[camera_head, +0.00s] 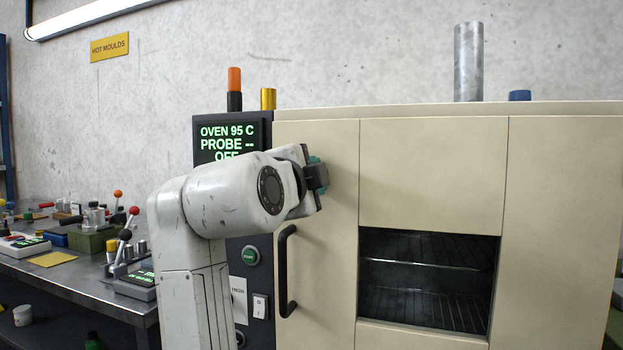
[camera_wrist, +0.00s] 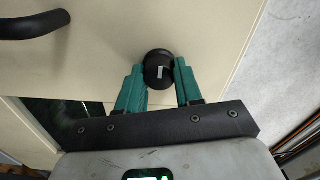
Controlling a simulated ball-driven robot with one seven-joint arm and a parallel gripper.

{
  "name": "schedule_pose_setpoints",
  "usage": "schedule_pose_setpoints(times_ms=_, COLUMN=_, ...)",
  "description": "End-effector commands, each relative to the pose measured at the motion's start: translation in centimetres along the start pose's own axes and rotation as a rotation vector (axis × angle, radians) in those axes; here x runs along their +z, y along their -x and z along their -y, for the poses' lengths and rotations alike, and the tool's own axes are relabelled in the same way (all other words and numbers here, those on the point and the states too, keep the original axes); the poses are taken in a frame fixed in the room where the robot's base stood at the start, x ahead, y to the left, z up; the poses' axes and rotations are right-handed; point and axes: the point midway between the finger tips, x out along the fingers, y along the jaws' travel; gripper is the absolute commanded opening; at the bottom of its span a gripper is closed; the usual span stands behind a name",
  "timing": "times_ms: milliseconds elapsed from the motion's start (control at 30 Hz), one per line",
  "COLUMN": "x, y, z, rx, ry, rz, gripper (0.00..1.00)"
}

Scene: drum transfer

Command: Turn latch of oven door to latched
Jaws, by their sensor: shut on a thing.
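The latch (camera_wrist: 158,66) is a round black knob with a short pale mark on the cream oven door, seen in the wrist view. The teal fingers of my gripper (camera_wrist: 160,72) are closed on it from both sides. In the head view my gripper (camera_head: 318,176) is at the upper left part of the oven door (camera_head: 335,270), above the black door handle (camera_head: 287,270), and hides the latch. I cannot tell from these views whether the latch is latched. The handle also shows in the wrist view (camera_wrist: 35,24).
The oven's dark control panel (camera_head: 250,200) with its green display (camera_head: 227,141) stands left of the door, partly behind my arm. An opening (camera_head: 427,280) to the right shows wire racks. A metal workbench (camera_head: 80,275) with fixtures stands at the left.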

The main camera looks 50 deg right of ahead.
Motion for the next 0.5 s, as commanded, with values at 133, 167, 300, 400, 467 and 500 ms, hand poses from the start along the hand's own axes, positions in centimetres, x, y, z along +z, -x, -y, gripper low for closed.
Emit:
schedule_pose_setpoints(times_ms=133, x=-0.10, y=-0.06, z=-0.10, rx=0.003, ry=-0.002, rz=-0.002, gripper=0.04)
schedule_pose_setpoints(times_ms=167, x=-0.10, y=-0.06, z=-0.10, rx=0.003, ry=-0.002, rz=-0.002, gripper=0.38)
schedule_pose_setpoints(times_ms=300, x=-0.08, y=-0.05, z=-0.08, rx=0.002, ry=-0.001, rz=-0.002, gripper=0.51)
schedule_pose_setpoints(times_ms=400, x=-0.05, y=-0.04, z=-0.06, rx=0.002, ry=-0.001, rz=-0.001, gripper=0.60)
schedule_pose_setpoints(times_ms=467, x=-0.04, y=-0.03, z=-0.06, rx=0.001, ry=-0.001, rz=-0.001, gripper=0.60)
schedule_pose_setpoints(times_ms=500, x=-0.03, y=-0.03, z=-0.05, rx=0.001, ry=0.000, rz=-0.001, gripper=0.60)
